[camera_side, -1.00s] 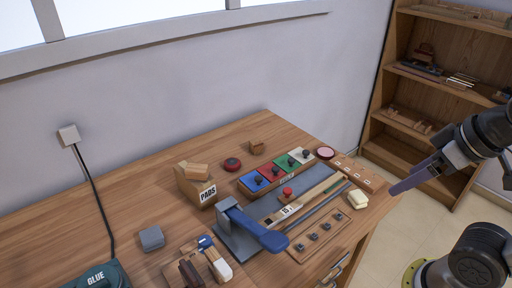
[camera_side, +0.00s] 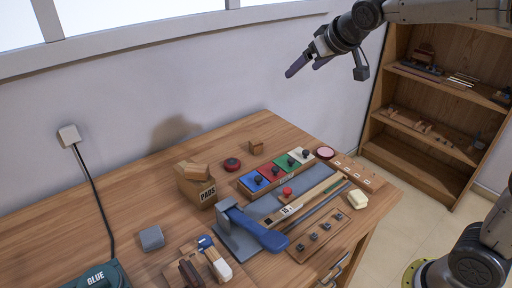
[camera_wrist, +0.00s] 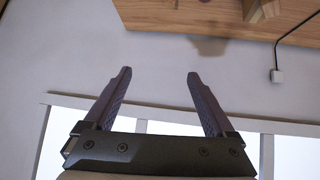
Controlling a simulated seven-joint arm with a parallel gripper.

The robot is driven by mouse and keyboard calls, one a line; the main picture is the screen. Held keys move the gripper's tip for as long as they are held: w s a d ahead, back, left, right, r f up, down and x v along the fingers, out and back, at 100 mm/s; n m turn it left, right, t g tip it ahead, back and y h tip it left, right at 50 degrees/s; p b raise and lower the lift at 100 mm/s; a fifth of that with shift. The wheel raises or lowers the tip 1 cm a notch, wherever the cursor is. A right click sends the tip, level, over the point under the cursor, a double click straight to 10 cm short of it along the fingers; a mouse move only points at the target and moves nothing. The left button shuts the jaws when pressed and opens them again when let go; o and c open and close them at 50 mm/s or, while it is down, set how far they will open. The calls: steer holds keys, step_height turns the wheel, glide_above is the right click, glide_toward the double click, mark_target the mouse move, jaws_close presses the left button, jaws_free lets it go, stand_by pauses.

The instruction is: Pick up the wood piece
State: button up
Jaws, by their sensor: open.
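A long pale wood piece (camera_side: 313,198) marked "B" lies on the grey bed of the fixture at the table's middle right. I cannot tell which one the task means. My gripper (camera_side: 305,66) is high above the back of the table, in front of the wall, apart from all of them. In the wrist view its two dark fingers (camera_wrist: 158,74) are spread, with nothing between them.
A blue-handled clamp (camera_side: 255,232) stands at the fixture's near end. A block with blue, red, green and white squares (camera_side: 276,172) lies behind it. A green glue device (camera_side: 98,277) sits front left. The table's left middle (camera_side: 110,215) is mostly clear.

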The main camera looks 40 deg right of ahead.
steer(key=w+f, duration=0.5)
steer(key=w, duration=0.3)
steer(key=g, duration=0.3)
glide_above(256, 142)
steer(key=s+a, duration=0.3)
steer(key=s, duration=0.3)
step_height(256, 142, down, 19)
steer(key=shift+n, duration=0.4)
steer(key=x, duration=0.8)
steer(key=shift+s+d, duration=0.15)
steer(key=shift+d, duration=0.1)
steer(key=shift+d+x, duration=0.15)
steer(key=shift+x, duration=1.3)
steer(key=shift+d+x, duration=0.1)
steer(key=shift+x, duration=1.35)
steer(key=shift+s, duration=0.15)
steer(key=shift+c, duration=0.2)
jaws_close()
